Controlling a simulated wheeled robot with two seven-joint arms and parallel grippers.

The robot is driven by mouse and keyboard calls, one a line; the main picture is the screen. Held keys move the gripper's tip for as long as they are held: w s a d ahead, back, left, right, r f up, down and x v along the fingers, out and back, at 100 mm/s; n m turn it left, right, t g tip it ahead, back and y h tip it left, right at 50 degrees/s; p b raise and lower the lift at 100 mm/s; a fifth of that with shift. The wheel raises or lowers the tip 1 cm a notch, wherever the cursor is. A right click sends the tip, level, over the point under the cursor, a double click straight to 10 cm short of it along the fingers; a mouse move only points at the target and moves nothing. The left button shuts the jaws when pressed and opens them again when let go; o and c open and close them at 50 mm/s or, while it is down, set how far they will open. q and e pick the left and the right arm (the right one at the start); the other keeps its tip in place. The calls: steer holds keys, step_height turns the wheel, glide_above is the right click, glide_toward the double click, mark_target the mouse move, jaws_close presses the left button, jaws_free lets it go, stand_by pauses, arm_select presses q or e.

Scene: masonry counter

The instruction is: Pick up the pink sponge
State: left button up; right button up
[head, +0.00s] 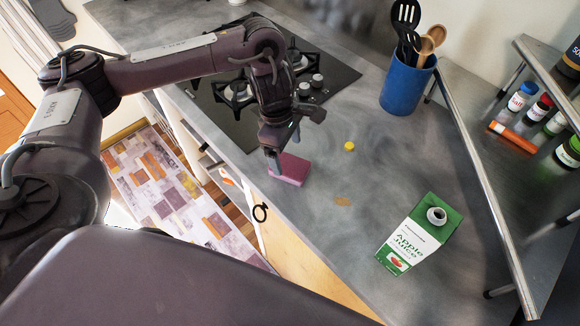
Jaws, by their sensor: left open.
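The pink sponge (291,170) lies flat on the grey counter, near its front edge and just in front of the black stove. My left gripper (283,152) points down right at the sponge, at its upper left side. One finger shows in front of the sponge's left end, and part of the sponge is hidden behind it. The jaws are open. I cannot tell whether the fingers touch the sponge. My right gripper is not in view.
A black gas stove (335,72) lies behind the gripper. A metal rack (480,180) holds spice jars. The counter between sponge and carton is mostly clear.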

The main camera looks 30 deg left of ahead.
mark_target(290, 165)
arm_select(q)
step_height(290, 165, down, 2)
steer(key=shift+w+d+f, duration=0.1)
steer(key=shift+w, duration=0.05)
step_height(290, 165, down, 2)
steer(key=shift+f+p, duration=0.25)
steer(key=shift+p, duration=0.2)
steer(key=shift+d+f, duration=0.1)
steer(key=shift+f, duration=0.15)
steer(key=shift+w, duration=0.1)
steer(key=c, duration=1.2)
steer(key=shift+o, duration=0.2)
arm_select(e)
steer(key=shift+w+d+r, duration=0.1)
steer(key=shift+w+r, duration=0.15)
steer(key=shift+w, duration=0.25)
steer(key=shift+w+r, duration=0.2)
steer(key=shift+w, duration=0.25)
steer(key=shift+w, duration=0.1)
